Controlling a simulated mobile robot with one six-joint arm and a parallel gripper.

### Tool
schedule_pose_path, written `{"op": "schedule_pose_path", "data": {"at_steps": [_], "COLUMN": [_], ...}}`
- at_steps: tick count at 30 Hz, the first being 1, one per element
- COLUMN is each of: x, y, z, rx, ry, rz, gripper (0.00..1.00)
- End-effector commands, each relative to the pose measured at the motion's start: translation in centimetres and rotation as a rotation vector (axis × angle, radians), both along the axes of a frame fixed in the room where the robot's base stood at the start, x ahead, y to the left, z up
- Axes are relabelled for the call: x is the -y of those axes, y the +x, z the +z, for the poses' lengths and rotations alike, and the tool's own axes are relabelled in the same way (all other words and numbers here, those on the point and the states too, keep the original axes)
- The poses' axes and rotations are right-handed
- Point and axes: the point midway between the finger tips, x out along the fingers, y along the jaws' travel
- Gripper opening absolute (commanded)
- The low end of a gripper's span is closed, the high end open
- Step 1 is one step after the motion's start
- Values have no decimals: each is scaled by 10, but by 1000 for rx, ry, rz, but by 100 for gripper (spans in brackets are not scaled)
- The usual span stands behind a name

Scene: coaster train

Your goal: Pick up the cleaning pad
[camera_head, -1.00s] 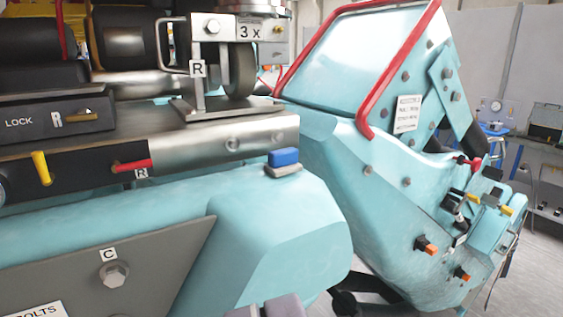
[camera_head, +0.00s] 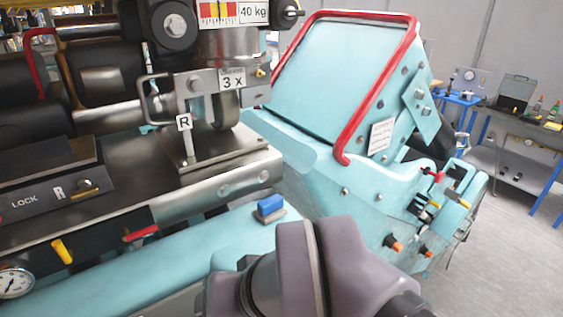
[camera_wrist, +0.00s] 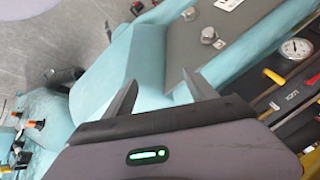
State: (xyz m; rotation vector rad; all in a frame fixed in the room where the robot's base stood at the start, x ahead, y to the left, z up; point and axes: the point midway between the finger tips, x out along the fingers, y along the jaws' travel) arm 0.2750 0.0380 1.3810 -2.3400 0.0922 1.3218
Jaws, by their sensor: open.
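The cleaning pad, which I take to be the small blue block with a pale base (camera_head: 270,208), lies on top of the turquoise machine body (camera_head: 110,268) in the head view. I cannot make the pad out in the wrist view. My gripper (camera_wrist: 163,92) shows in the wrist view with its two dark fingers spread apart and nothing between them. Behind the fingers are the turquoise body and a grey plate. In the head view my arm stands below and right of the pad, and my fingers are not visible.
A steel rail with a wheel bracket (camera_head: 228,108) rises left of the pad. A red tube frame (camera_head: 378,85) and a turquoise housing with orange knobs (camera_head: 395,242) stand to the right. A pressure gauge (camera_head: 15,282) is at lower left.

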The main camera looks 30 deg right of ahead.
Motion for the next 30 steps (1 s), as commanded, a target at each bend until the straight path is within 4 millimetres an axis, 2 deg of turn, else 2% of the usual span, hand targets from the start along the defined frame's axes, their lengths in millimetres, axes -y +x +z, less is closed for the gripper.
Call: {"op": "schedule_pose_path", "data": {"at_steps": [1, 6, 8, 9, 11, 15, 18, 22, 27, 30], "x": [1, 11, 23, 35, 56, 108, 132, 144, 150, 152], "y": [3, 23, 40, 57, 81, 127, 145, 152, 152, 153], "z": [46, 130, 161, 171, 168, 147, 137, 126, 89, 75], "rx": [-3, -54, -118, -185, -276, -444, -494, -513, -515, -514], "ry": [1, 20, 34, 47, 58, 58, 48, 41, 40, 40], "rz": [-8, -97, -189, -291, -452, -840, -1018, -1109, -1114, -1112], "gripper": [65, 65, 65, 65, 65, 65, 65, 65, 65, 65]}}
